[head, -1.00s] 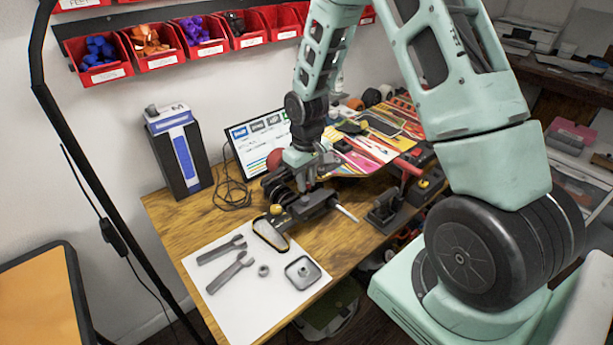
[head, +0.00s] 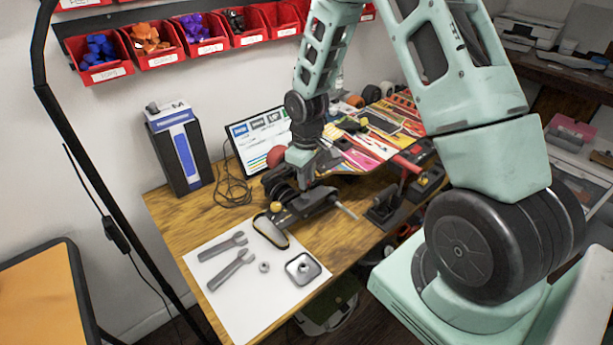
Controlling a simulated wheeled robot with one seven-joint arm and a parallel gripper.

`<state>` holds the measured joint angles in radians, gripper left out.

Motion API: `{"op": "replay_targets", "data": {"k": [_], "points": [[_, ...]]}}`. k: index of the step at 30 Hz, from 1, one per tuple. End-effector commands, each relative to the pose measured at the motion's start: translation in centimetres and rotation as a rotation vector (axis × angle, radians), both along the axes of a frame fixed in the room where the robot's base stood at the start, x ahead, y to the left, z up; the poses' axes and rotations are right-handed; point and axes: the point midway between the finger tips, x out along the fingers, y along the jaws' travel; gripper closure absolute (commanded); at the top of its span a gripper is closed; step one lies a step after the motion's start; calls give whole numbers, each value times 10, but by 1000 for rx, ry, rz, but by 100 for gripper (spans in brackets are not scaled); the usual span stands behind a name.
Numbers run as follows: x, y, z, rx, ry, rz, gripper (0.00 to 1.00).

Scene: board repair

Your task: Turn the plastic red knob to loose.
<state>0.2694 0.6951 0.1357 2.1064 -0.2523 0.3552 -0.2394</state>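A round red part (head: 274,157) shows at the near edge of the screen, just left of my gripper; it is partly hidden, and I cannot tell whether it is the knob. A red cylindrical part (head: 407,163) sits under the board's right edge, above a dark stand. The board (head: 385,130) has a colourful graphic and lies behind my gripper. My gripper (head: 303,166) points down above a dark metal assembly (head: 300,208) with a protruding axle. Its fingers are small and overlap dark parts, so their opening and any contact are unclear.
A white sheet (head: 228,312) at the front left holds two wrenches (head: 231,270), a nut (head: 264,267) and a square metal part (head: 303,269). A black and blue box (head: 182,150) and a screen (head: 262,135) stand behind. A dark stand (head: 385,210) is at the right.

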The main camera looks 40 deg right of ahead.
Motion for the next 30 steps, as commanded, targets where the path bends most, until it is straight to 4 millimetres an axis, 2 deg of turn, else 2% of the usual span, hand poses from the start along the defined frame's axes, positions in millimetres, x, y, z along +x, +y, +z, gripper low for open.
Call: {"op": "replay_targets", "data": {"k": [1,2,13,17,20,30], "points": [[0,0,0,-1,-1,0,67],[0,0,0,-1,-1,0,59],[0,-1,0,-1,0,-5,59],[0,-1,-1,-1,0,-56,59],[0,-1,-2,-2,-1,-155,59],[-1,-1,-3,-2,0,-691,59]]}}
